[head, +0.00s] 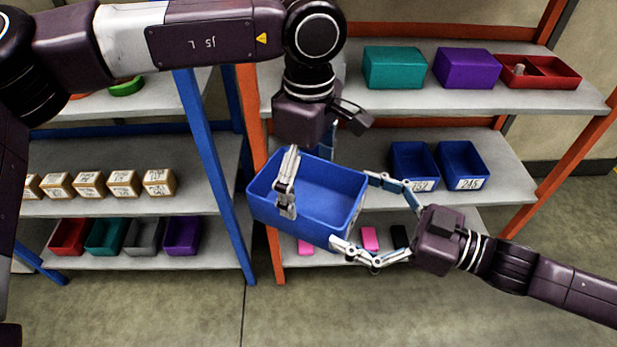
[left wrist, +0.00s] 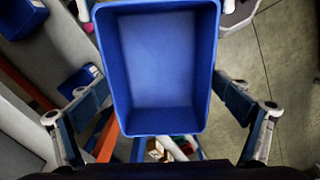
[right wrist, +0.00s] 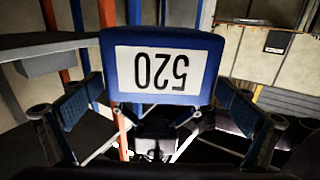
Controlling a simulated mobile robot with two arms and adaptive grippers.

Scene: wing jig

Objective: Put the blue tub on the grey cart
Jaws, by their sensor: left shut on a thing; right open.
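The blue tub (head: 325,193) is an open, empty box held in the air in front of the right shelf rack. My left gripper (head: 306,180) comes from above and is shut on it, with one finger visible over the tub's left part. The tub's inside also shows in the left wrist view (left wrist: 168,65). My right gripper (head: 353,210) is open at the tub's right end, its fingers spread either side of that end. In the right wrist view the tub's end wall (right wrist: 205,55) carries a white label reading 520, upside down. I cannot make out a grey cart in any view.
The right rack (head: 440,100) bears a teal bin (head: 394,68), a purple bin (head: 467,68), a red tray (head: 540,72) and two smaller blue bins (head: 463,165). The left rack (head: 215,215) holds labelled boxes and several coloured bins. The floor (head: 430,310) in front is clear.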

